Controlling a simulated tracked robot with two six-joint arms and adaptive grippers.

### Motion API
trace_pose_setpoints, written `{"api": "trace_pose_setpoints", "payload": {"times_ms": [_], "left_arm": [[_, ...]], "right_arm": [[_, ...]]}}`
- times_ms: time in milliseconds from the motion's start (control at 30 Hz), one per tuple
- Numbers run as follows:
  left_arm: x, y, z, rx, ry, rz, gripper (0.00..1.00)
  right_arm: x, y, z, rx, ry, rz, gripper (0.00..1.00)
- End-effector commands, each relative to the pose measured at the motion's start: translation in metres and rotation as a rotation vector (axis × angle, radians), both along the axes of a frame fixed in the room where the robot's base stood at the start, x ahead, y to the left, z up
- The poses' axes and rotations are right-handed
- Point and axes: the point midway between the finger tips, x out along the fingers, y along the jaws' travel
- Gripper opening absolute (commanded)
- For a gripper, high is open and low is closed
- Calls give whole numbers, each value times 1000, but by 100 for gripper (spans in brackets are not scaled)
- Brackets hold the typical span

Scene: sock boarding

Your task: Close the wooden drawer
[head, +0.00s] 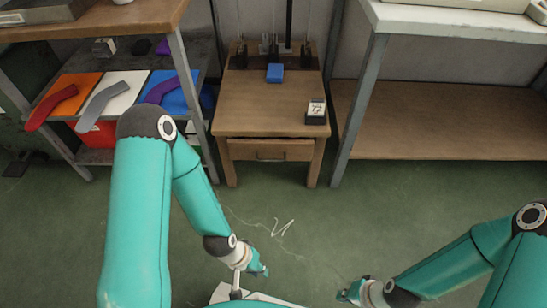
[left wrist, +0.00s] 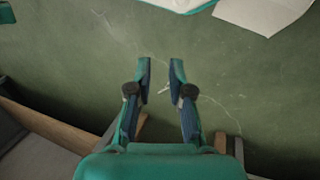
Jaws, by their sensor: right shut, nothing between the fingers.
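The wooden drawer (head: 271,149) is in the small wooden table (head: 245,105) at the back centre of the head view. Its front carries a small handle; I cannot tell how far it stands out. My left gripper (head: 259,266) is over the floor, well in front of the drawer and apart from it. The left wrist view shows this gripper (left wrist: 161,75) open and empty, with bare floor behind its fingers. My right gripper (head: 350,292) is shut and empty, low in the head view, right of the left one and far from the drawer.
A blue block (head: 275,73) and a small dark box with a white top (head: 316,111) stand on the table. A shelf with colored socks is at left, a metal-legged bench (head: 455,22) at right. The green floor (head: 330,225) before the drawer is clear except for thin white marks.

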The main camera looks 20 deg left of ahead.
Motion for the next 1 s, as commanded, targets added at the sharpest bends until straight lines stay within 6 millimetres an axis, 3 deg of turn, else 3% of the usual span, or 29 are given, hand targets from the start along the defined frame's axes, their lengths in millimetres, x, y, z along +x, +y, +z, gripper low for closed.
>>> {"api": "trace_pose_setpoints", "payload": {"times_ms": [267, 367, 467, 600, 733, 833, 1000], "left_arm": [[6, -1, -1, 8, -30, -16, 20], [24, 0, -6, 39, -121, -69, 20], [55, 0, -13, 113, -285, -174, 20], [113, 4, -15, 336, -583, -392, 20], [160, 12, -2, 664, -825, -628, 20], [183, 17, 15, 945, -936, -795, 20], [199, 22, 46, 1346, -988, -993, 20]], "right_arm": [[0, 0, 0, 0, 0, 0, 0], [0, 0, 2, 0, 0, 0, 0], [0, 0, 3, 0, 0, 0, 0], [0, 0, 7, 0, 0, 0, 0], [0, 0, 10, 0, 0, 0, 0], [0, 0, 12, 0, 0, 0, 0], [0, 0, 14, 0, 0, 0, 0]]}}
